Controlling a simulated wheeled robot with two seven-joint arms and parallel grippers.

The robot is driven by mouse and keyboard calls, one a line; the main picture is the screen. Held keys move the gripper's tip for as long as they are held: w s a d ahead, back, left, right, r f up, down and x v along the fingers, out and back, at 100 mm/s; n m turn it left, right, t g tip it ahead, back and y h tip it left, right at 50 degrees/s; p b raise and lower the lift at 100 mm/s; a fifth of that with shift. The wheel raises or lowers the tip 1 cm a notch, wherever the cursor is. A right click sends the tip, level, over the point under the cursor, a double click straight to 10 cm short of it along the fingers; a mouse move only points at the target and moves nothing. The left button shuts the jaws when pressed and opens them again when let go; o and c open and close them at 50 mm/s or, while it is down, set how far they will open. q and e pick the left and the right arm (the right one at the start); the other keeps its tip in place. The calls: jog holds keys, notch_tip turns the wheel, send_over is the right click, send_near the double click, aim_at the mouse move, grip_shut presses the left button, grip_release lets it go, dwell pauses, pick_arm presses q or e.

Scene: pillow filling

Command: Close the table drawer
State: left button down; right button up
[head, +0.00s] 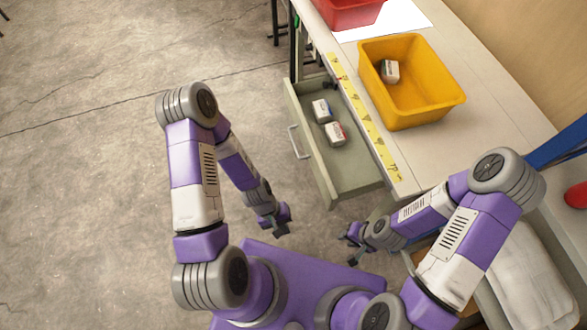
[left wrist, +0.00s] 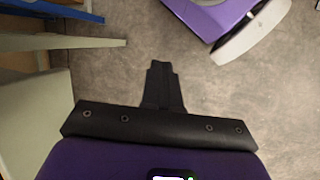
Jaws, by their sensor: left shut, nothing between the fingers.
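The table drawer (head: 318,165) stands pulled out from the white table (head: 493,95) in the head view. Its grey bar handle (head: 298,142) is on the left-facing front panel. Two small white boxes lie inside, one with blue marks (head: 321,111) and one with red marks (head: 336,133). My left gripper (head: 276,222) is below and left of the drawer, apart from it. Its fingers (left wrist: 162,85) are together and empty in the left wrist view. My right gripper (head: 350,243) is below the drawer's near end, and its finger gap is too small to judge.
A yellow bin (head: 438,109) with a small box (head: 390,71) in it stands on the table, behind a yellow tape strip (head: 365,115). A red bin (head: 345,14) is further back. Bare concrete floor (head: 90,170) lies free left of the drawer.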

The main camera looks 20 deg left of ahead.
pick_arm(q)
notch_tip(320, 180, down, 3)
jog(key=n+g+h+b, duration=0.1)
jog(key=n+h+b, duration=0.2)
jog(key=n+b, duration=0.15)
jog(key=n+t+h+b, duration=0.65)
jog(key=n+t, duration=0.55)
jog(key=n, duration=0.3)
send_near(314, 165)
jog(key=shift+h, duration=0.45)
jog(key=x, duration=0.2)
jog(key=b+x, duration=0.1)
jog(key=x, duration=0.1)
jog(key=f+b+x, duration=0.1)
jog(key=x, duration=0.1)
jog(key=shift+w, duration=0.15)
jog(key=shift+w+d+r, duration=0.1)
jog(key=shift+w+d, duration=0.1)
jog(key=shift+d, duration=0.1)
jog(key=shift+d, duration=0.1)
